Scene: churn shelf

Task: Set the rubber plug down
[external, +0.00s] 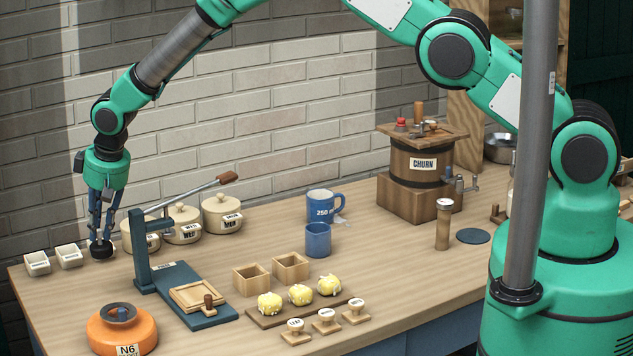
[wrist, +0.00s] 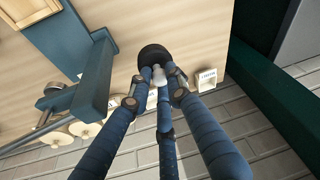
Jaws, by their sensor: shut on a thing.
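The rubber plug is a dark, round, disc-like piece (external: 101,249) at the far left of the table in the external view. It also shows in the wrist view (wrist: 153,54) as a black disc with a pale stem. My gripper (external: 101,236) points down over it, and its fingers (wrist: 160,78) are closed around the pale stem. The plug is at or very near the tabletop (external: 75,300); I cannot tell whether it touches.
Two small white labelled boxes (external: 53,259) stand just left of the plug. A blue lever press (external: 150,255) and lidded cream pots (external: 182,224) stand close on its right. An orange round weight (external: 122,332) sits at the front left. Bare table lies between the boxes and the weight.

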